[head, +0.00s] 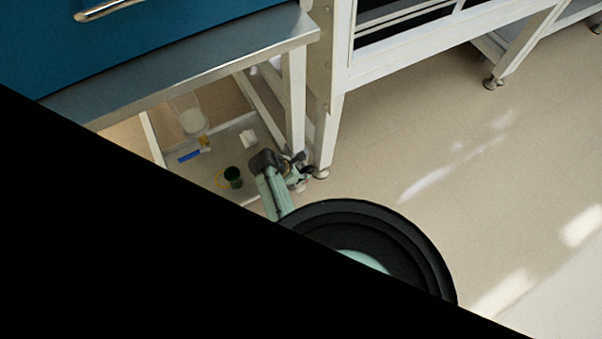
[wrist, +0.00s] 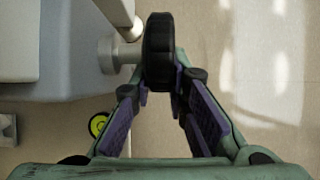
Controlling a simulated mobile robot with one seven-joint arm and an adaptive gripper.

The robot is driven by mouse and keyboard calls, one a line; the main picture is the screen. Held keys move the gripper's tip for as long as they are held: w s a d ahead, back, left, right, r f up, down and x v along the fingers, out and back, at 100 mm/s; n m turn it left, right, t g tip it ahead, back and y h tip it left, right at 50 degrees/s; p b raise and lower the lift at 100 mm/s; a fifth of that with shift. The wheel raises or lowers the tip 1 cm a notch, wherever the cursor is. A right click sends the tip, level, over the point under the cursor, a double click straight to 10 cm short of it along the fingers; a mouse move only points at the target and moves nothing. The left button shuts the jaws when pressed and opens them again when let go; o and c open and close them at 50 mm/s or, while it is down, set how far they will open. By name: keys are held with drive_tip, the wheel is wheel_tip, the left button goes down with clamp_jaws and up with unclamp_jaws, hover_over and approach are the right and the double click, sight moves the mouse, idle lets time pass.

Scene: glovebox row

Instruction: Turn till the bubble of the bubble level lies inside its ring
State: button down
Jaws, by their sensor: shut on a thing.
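A black ridged handwheel (wrist: 158,45) sits on a pale shaft beside the white frame in the wrist view. My gripper (wrist: 162,84) is shut on the near edge of this wheel, one finger on each side. The bubble level (wrist: 98,125), a small yellow-green disc with dark markings, lies at the lower left, left of my left finger. It is too small to tell where its bubble lies against the ring. In the head view my gripper (head: 297,171) is low by the foot of a white leg; the handwheel is hard to make out there.
A low shelf (head: 215,148) under the steel bench holds a dark green cup (head: 232,177), a blue item (head: 189,156), a white block (head: 248,138) and a clear vessel (head: 190,117). White legs (head: 328,125) stand close to my gripper. The floor (head: 430,150) at right is clear.

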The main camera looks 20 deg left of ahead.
drive_tip(key=t+h+b, duration=0.1)
drive_tip(key=f+t+h+b, duration=0.1)
drive_tip(key=shift+w+t, duration=0.1)
drive_tip(key=shift+t, duration=0.3)
drive_tip(key=shift+w+d+f+t+h+b, duration=0.1)
drive_tip(key=shift+t+h+b, duration=0.35)
drive_tip(key=shift+t+b, duration=0.1)
drive_tip(key=shift+w+d+t+h+b, duration=0.1)
drive_tip(key=shift+t+h+b, duration=0.35)
drive_tip(key=shift+b, duration=0.1)
drive_tip(key=c, duration=1.8)
unclamp_jaws()
drive_tip(key=shift+c, duration=0.2)
drive_tip(key=v, duration=1.2)
drive_tip(key=shift+s+f, duration=0.1)
